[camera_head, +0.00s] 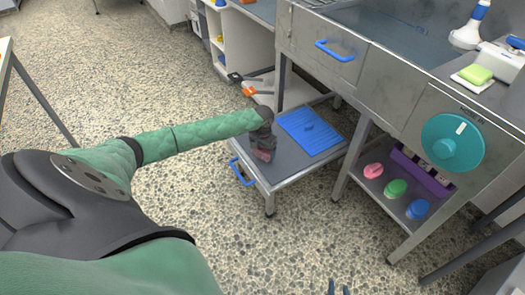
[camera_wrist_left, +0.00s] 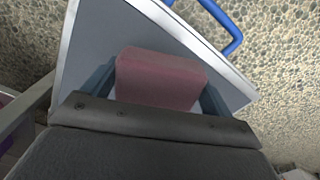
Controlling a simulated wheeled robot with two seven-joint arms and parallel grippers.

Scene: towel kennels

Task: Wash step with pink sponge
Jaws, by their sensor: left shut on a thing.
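The step (camera_head: 262,172) is a low grey metal platform with a ribbed blue mat (camera_head: 312,130) and a blue handle (camera_head: 240,172). My left gripper (camera_head: 263,150) is over its near left part, beside the mat. In the left wrist view, my left gripper (camera_wrist_left: 158,88) is shut on the pink sponge (camera_wrist_left: 160,78), with the step's grey top (camera_wrist_left: 95,42) behind it. In the head view only a bit of the sponge (camera_head: 263,155) shows below the gripper. Whether it touches the step is unclear.
A steel counter (camera_head: 385,75) with a drawer stands behind and to the right. Its lower shelf holds pink (camera_head: 373,170), green (camera_head: 395,188) and blue (camera_head: 417,209) items and a purple crate (camera_head: 425,178). Speckled floor in front is clear.

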